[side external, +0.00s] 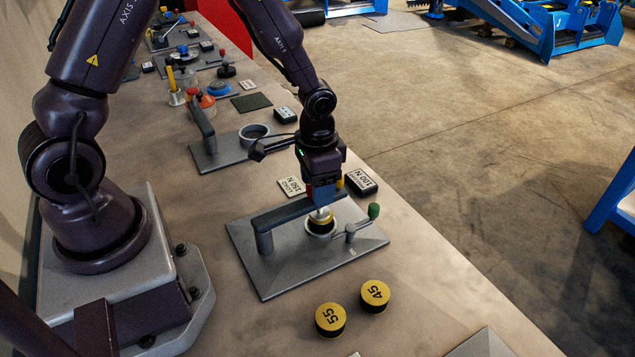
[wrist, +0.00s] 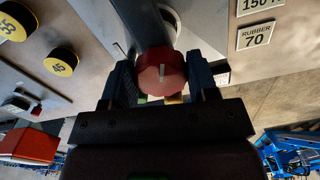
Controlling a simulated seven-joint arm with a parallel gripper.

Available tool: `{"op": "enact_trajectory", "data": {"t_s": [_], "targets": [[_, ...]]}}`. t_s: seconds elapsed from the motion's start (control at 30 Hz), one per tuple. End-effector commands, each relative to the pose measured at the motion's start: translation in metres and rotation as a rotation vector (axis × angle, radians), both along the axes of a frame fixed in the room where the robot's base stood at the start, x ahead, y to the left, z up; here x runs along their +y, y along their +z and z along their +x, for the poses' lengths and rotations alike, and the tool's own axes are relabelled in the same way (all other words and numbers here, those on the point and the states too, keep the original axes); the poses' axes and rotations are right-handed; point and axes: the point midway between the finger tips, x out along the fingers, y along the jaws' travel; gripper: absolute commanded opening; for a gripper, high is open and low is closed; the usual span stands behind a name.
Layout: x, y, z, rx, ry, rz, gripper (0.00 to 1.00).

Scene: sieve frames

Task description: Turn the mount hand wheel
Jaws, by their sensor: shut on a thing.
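The hand wheel (wrist: 162,72) is a round red knob with a pale mark on its face. In the wrist view it sits between the two fingers of my gripper (wrist: 161,80), which is shut on it. In the side external view my gripper (side external: 322,192) points down at the top of the grey mount arm (side external: 285,215), and the wheel is mostly hidden by the fingers. The mount stands on a grey plate (side external: 275,277). Under the wheel, a pale shaft goes down to a round holder (side external: 321,227) with a yellow band. A crank with a green knob (side external: 374,211) stands beside it.
Two yellow-topped pucks, 45 (side external: 375,293) and 55 (side external: 330,318), lie in front of the plate. A 150 N card (side external: 291,187) and a black 100 N block (side external: 360,182) lie behind it. A similar mount (side external: 203,130) and more devices stand farther back. The bench edge runs along the right.

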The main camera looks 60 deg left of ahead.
Motion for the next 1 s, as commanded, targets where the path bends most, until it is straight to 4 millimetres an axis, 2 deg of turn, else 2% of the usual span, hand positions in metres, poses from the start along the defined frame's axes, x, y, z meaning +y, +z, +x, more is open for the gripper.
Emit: {"op": "enact_trajectory", "data": {"t_s": [0.3,0.77,0.8,0.87,0.9,1.0], "targets": [[0.0011,0.0011,0.0001,0.001,-0.093,0.001,0.30],[0.0012,0.0012,0.0001,0.001,-0.102,0.002,0.30],[0.0012,0.0012,0.0000,0.001,-0.102,0.002,0.63],[0.0011,0.0010,0.0000,0.001,-0.102,0.001,0.77],[0.0011,0.0009,0.0000,0.001,-0.102,0.001,0.80],[0.0009,0.0006,0.0000,0.001,-0.102,0.001,0.80]]}}
